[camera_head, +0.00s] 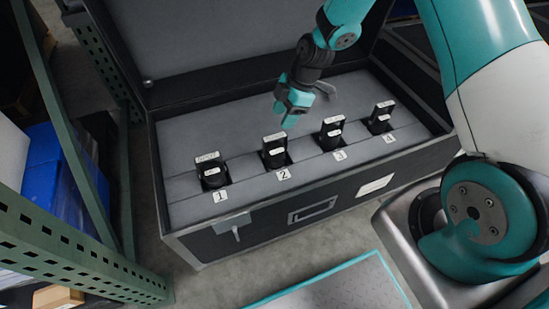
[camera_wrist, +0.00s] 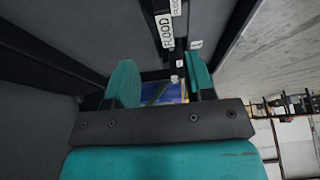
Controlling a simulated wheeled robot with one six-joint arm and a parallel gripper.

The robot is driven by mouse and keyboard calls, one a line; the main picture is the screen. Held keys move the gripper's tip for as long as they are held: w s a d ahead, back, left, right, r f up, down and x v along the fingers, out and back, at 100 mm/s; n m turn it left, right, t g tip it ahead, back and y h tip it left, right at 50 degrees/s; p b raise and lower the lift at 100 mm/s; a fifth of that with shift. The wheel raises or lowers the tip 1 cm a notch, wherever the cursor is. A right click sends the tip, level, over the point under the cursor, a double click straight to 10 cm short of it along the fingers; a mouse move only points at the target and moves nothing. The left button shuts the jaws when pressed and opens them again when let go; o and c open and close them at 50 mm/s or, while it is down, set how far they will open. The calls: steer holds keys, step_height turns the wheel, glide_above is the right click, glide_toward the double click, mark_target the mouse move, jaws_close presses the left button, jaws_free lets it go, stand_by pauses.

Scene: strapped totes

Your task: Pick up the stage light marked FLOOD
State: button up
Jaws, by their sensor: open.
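In the wrist view, the black stage light with a white label reading FLOOD (camera_wrist: 165,30) shows at the top, beyond my finger tips and only partly in view. In the head view, several black lights stand upright in a row of numbered slots; their labels are too small to read, so I cannot tell there which is FLOOD. My gripper (camera_head: 292,108) is above the foam, just over and behind the light in slot 2 (camera_head: 275,152). In the wrist view my gripper (camera_wrist: 162,85) has its two teal fingers apart, with nothing between them.
The lights sit in grey foam inside a black case (camera_head: 300,222) with its lid (camera_head: 215,45) raised behind. Other lights stand close by in slot 1 (camera_head: 213,172) and slot 3 (camera_head: 332,134). A green rack post (camera_head: 65,130) stands at the left.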

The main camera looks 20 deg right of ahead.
mark_target(275, 136)
steer(key=x, duration=0.4)
steer(key=b+x, duration=0.1)
steer(key=x, duration=0.3)
steer(key=shift+s+f+b, duration=0.1)
steer(key=shift+s+b, duration=0.3)
jaws_close()
stand_by(1.0)
